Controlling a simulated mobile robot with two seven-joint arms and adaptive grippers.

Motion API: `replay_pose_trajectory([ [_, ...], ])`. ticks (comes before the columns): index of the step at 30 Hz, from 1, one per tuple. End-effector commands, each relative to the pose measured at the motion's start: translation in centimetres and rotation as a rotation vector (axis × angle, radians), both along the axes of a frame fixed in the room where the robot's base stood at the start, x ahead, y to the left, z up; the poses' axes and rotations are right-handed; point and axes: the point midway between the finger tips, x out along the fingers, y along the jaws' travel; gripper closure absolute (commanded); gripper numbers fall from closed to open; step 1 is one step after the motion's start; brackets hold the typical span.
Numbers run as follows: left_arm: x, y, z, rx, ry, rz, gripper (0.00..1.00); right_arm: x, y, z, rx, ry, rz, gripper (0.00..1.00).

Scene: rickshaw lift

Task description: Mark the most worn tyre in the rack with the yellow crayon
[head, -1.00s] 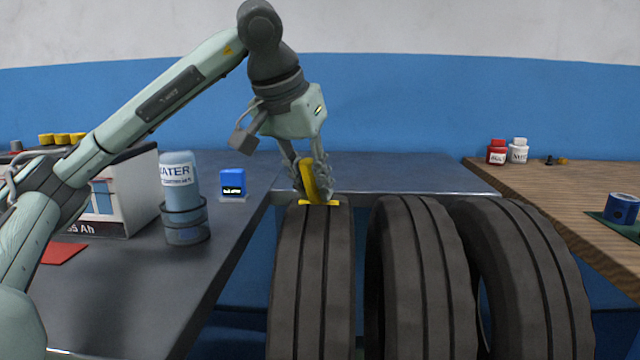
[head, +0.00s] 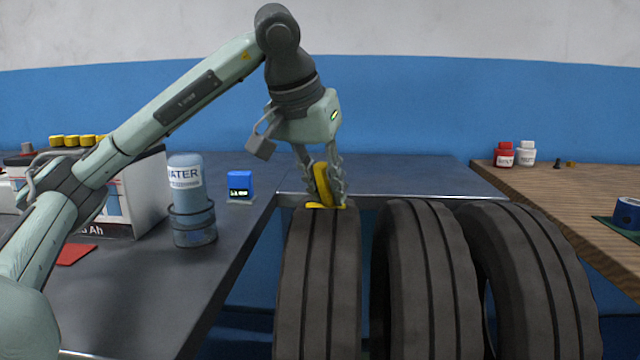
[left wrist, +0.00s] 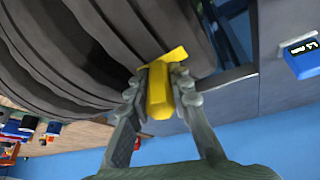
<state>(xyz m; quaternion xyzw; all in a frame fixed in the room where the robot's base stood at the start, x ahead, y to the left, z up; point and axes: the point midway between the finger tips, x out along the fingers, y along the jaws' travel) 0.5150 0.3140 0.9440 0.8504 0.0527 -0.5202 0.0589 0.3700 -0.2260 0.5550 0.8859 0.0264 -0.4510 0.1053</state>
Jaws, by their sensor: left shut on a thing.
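My left gripper (head: 323,190) is shut on the yellow crayon (head: 321,180), held over the top of the left tyre (head: 318,285). The crayon's lower end meets a yellow strip (head: 340,206) across that tyre's tread. In the left wrist view, the crayon (left wrist: 158,95) sits between the fingers, with the yellow strip (left wrist: 174,55) against the ribbed tread (left wrist: 105,45). The middle tyre (head: 428,280) and right tyre (head: 530,280) stand upright beside it, dark with lengthwise grooves. Groove depths are hard to compare. My right gripper is not in view.
A water bottle (head: 187,180) in a holder, a blue display box (head: 240,185) and a battery (head: 145,200) stand on the left grey bench (head: 130,290). The right wooden bench (head: 560,205) holds red (head: 504,155) and white (head: 527,154) bottles and a blue roll (head: 627,213).

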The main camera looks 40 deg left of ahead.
Motion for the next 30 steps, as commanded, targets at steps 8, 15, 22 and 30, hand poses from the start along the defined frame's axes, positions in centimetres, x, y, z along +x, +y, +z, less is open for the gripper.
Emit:
replay_pose_trajectory([
  [8, 0.3, -0.6, -0.2, -0.001, 0.003, -0.003, 1.00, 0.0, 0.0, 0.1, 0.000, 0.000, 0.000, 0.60],
  [15, 0.2, -0.5, -0.2, -0.001, 0.004, -0.004, 1.00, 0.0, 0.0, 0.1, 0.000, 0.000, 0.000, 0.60],
  [22, -0.2, 0.3, -0.2, 0.000, 0.004, 0.000, 1.00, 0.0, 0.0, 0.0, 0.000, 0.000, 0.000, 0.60],
  [30, -0.8, 1.2, -0.1, 0.001, 0.005, 0.001, 1.00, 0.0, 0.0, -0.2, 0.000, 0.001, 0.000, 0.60],
])
